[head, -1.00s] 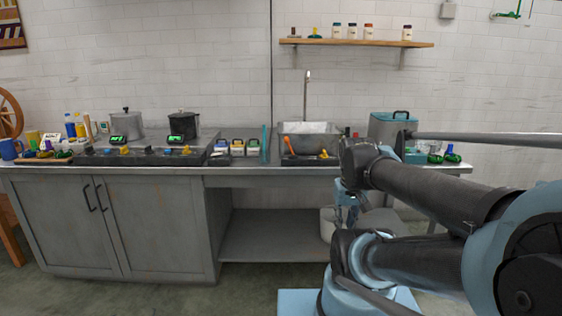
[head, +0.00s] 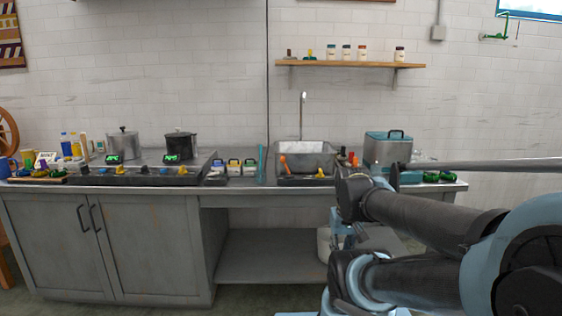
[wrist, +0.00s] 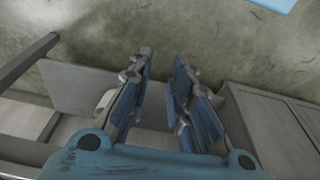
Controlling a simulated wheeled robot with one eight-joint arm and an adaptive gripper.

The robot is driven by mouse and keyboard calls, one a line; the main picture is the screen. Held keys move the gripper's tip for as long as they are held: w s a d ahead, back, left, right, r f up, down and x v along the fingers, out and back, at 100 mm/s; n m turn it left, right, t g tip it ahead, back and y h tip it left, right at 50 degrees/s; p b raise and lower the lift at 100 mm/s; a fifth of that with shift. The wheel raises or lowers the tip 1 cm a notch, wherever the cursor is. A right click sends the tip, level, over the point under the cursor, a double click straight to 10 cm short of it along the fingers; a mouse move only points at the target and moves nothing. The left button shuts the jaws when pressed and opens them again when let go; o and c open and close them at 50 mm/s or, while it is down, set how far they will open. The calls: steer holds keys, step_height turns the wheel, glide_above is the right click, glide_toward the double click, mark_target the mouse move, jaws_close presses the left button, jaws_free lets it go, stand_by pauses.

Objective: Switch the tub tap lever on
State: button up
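The metal tub (head: 324,158) is set at the back of the counter, right of centre in the head view. A thin tall spout (head: 303,112) rises behind it. An orange lever (head: 284,162) leans at the tub's front left. A small yellow handle (head: 320,173) is at its front; I cannot tell which of the two works the tap. My gripper (wrist: 163,72) points down at the floor, its two blue fingers apart with nothing between them. In the head view my gripper is low in front of the counter, partly hidden by my arm, well away from the tub.
Two pots (head: 180,146) on a stove with several knobs stand left. Small coloured boxes (head: 234,168) sit between stove and tub. A wall shelf (head: 350,65) holds jars. Below the counter is an open bay (head: 270,255).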

steer(key=shift+s+r, duration=0.2)
steer(key=shift+s, duration=0.15)
jaws_close()
steer(key=w+a+r+n+t+h, duration=0.15)
steer(key=w+r+h, duration=0.25)
steer(key=w+r, duration=0.6)
steer(key=w+a+r+n+t+h, duration=0.1)
steer(key=w+a+r+n+h, duration=0.3)
steer(key=w, duration=1)
steer(key=w+a+r+t, duration=0.2)
steer(key=w+a, duration=0.2)
steer(key=a, duration=0.4)
steer(key=w+a+r+t+h, duration=0.1)
steer(key=w+a, duration=0.3)
steer(key=a, duration=0.5)
steer(key=w+a+r+t+h, duration=0.1)
steer(key=w+a+r+t, duration=0.2)
steer(key=a, duration=0.6)
steer(key=shift+w+a+r+n, duration=0.15)
steer(key=shift+w+r+n, duration=0.2)
steer(key=shift+w, duration=0.2)
steer(key=shift+t, duration=0.25)
